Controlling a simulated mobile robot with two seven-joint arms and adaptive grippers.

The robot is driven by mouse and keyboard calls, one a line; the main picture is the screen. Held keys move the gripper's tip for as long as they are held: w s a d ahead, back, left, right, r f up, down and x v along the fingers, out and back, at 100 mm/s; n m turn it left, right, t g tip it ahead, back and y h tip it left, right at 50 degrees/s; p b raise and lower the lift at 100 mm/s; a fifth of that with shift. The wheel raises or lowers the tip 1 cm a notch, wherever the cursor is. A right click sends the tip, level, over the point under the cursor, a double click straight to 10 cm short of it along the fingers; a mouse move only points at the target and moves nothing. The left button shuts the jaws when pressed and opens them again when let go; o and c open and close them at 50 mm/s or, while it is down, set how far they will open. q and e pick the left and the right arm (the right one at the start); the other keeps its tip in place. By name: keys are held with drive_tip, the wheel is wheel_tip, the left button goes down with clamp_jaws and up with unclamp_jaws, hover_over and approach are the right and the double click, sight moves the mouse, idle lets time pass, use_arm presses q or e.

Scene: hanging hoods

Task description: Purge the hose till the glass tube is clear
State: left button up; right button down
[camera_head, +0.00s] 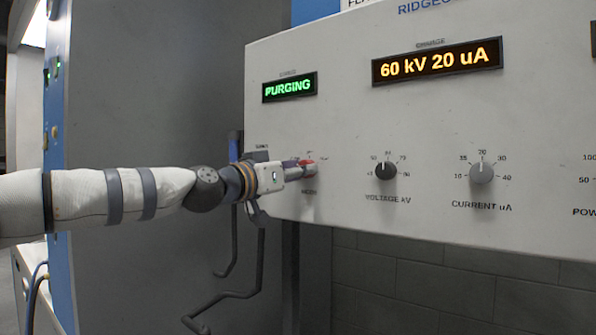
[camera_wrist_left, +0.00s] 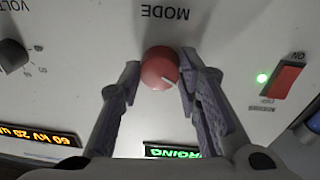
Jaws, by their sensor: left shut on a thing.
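The red mode knob (camera_wrist_left: 158,66) sits on the white panel between the fingertips of my left gripper (camera_wrist_left: 160,80). Its white pointer mark faces the lower right in the wrist view. In the head view the left gripper (camera_head: 303,170) reaches in from the left, closed around the red knob (camera_head: 308,163). A small display (camera_head: 290,87) above it reads PURGING in green. I cannot make out a glass tube or identify a hose in either view. My right gripper is not in view.
An amber display (camera_head: 437,62) reads 60 kV 20 uA. A bent dark pipe (camera_head: 225,300) hangs below.

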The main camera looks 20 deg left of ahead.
use_arm(q)
drive_tip(key=o, duration=1.2)
drive_tip(key=shift+c, duration=0.2)
drive_tip(key=v, duration=1.2)
drive_tip(key=shift+f, duration=0.2)
